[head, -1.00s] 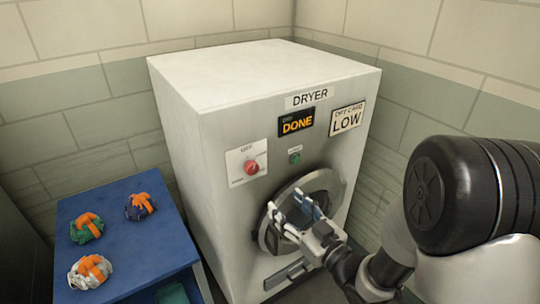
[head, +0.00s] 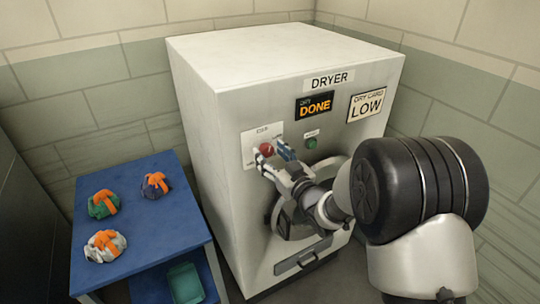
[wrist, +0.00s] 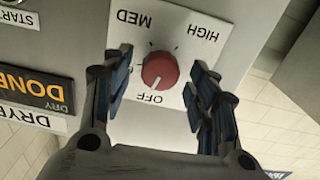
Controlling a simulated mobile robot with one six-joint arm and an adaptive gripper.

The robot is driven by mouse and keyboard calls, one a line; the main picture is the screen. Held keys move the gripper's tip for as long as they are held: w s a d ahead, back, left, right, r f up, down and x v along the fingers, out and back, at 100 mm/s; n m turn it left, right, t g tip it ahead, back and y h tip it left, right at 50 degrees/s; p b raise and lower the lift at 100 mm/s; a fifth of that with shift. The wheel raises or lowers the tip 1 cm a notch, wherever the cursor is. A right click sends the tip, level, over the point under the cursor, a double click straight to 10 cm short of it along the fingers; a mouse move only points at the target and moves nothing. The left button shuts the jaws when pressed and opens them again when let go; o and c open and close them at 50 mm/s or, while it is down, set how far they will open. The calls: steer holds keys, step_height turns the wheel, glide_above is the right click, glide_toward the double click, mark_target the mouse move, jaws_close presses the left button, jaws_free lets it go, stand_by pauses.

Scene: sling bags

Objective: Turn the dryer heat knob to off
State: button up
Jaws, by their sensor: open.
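The red heat knob (head: 266,149) sits on a white plate at the front of the dryer (head: 225,120). In the wrist view, which is upside down, the knob (wrist: 160,69) lies between the two fingers, with gaps on both sides. The plate (wrist: 175,40) reads OFF, MED and HIGH. A small pale mark shows on the knob's edge toward OFF, but I cannot tell its exact setting. My gripper (head: 273,156) is open in front of the knob; the gripper (wrist: 160,75) also spans it in the wrist view. I cannot tell the remaining distance to the plate.
A green start button (head: 311,143) is right of the knob. Above are a DONE display (head: 315,106) and a LOW card (head: 366,105). The dryer's round door (head: 285,220) is below, partly behind my arm. A blue table (head: 140,235) with tied bags stands at left.

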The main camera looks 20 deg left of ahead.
steer(key=shift+w+a, duration=0.25)
steer(key=shift+a, duration=0.1)
steer(key=shift+c, duration=0.3)
steer(key=c, duration=1)
steer(key=shift+f+n+b, duration=0.2)
steer(key=shift+n+b, duration=0.4)
steer(key=shift+b, duration=0.6)
steer(key=shift+r+n+b, duration=0.2)
steer(key=shift+n+b, duration=0.6)
steer(key=o, duration=1.1)
steer(key=shift+c, duration=0.2)
steer(key=shift+d, duration=0.1)
